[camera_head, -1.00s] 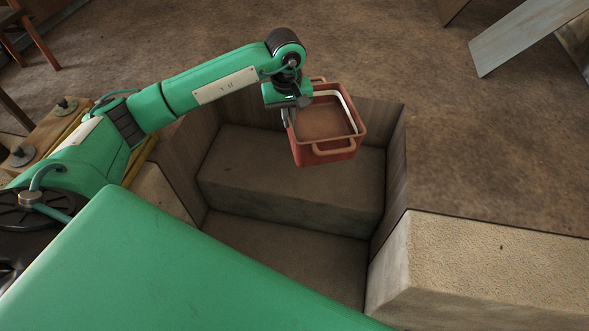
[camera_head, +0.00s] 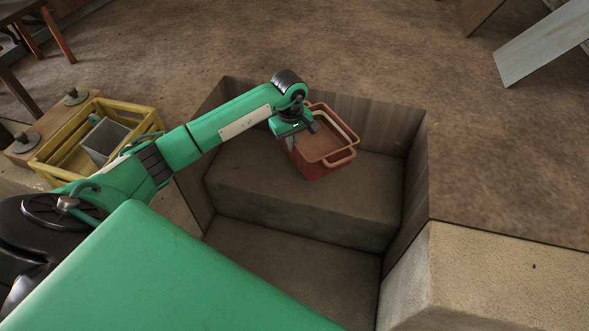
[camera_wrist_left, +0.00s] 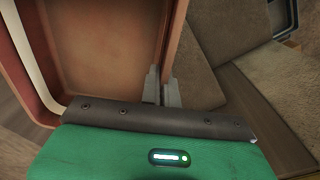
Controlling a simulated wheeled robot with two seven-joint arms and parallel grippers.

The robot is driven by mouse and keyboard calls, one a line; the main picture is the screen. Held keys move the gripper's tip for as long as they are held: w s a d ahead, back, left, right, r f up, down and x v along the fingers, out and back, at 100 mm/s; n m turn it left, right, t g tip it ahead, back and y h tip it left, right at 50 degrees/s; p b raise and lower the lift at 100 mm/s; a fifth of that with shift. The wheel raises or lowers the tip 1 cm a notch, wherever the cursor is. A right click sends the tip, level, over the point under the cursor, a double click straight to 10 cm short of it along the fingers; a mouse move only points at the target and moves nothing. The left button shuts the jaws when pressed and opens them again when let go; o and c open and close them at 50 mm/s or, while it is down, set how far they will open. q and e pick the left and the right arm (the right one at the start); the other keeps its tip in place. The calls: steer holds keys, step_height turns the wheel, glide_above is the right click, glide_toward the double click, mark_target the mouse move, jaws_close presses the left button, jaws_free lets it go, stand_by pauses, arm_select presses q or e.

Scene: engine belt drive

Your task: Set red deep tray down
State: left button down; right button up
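The red deep tray (camera_head: 325,145) is in the head view at the end of my left arm, its open top facing up and slightly tilted. It appears over the raised block in the recess; I cannot tell whether its underside touches anything. My left gripper (camera_head: 305,126) is at the tray's left wall. In the left wrist view the fingers of the left gripper (camera_wrist_left: 162,88) are closed on the tray's wall, and the tray interior (camera_wrist_left: 105,40) fills the upper left. My right gripper is not in view.
The recess has a raised step (camera_head: 300,195) and a lower floor (camera_head: 290,270). A pale stone block (camera_head: 510,280) stands at the right. A yellow crate (camera_head: 50,165) holding a grey box (camera_head: 103,140) stands at the left. A board (camera_head: 545,42) leans at the upper right.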

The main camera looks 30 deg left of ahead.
arm_select(q)
step_height(320, 180, down, 12)
steer(key=shift+r+b, duration=0.15)
steer(key=shift+b, duration=0.25)
steer(key=shift+f, duration=0.2)
steer(key=c, duration=2)
jaws_free()
steer(key=o, duration=0.3)
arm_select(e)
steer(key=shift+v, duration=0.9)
